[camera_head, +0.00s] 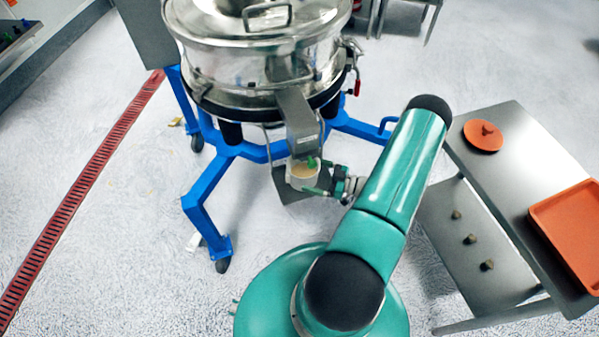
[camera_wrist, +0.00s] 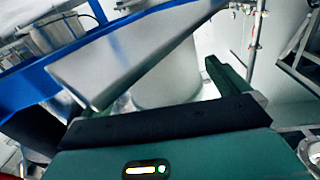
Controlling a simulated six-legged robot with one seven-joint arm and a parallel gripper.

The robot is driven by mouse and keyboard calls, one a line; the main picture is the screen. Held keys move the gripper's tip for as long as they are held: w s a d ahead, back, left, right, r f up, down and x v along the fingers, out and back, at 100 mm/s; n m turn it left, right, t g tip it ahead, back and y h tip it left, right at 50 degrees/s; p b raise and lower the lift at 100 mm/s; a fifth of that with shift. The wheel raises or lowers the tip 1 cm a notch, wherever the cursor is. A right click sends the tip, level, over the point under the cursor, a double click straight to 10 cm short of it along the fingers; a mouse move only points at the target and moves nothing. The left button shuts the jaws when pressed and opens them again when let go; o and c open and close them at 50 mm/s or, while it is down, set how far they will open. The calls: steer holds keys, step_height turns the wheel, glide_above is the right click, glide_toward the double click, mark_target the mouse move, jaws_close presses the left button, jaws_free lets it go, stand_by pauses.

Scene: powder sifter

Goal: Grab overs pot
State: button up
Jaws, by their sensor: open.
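The overs pot (camera_head: 298,184) is a pale, open-topped pot with cream-coloured material inside. It stands on a small grey plate (camera_head: 290,196) below the sifter's steel spout (camera_head: 298,122). My gripper (camera_head: 313,176) is open at the pot's right side, with one green finger on the far side and one on the near side. In the wrist view the pot (camera_wrist: 165,82) shows between the fingers of my gripper (camera_wrist: 160,88), partly hidden by the spout (camera_wrist: 135,55). I cannot tell whether the fingers touch it.
The steel sifter (camera_head: 255,60) stands on a blue wheeled frame (camera_head: 215,185) around the pot. A steel table (camera_head: 510,135) at right holds an orange lid (camera_head: 484,136) and an orange tray (camera_head: 570,225).

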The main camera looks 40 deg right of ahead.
mark_target(304, 173)
steer(key=x, duration=0.4)
steer(key=shift+f, duration=0.1)
steer(key=shift+d, duration=0.1)
steer(key=c, duration=0.9)
steer(key=shift+r, duration=0.2)
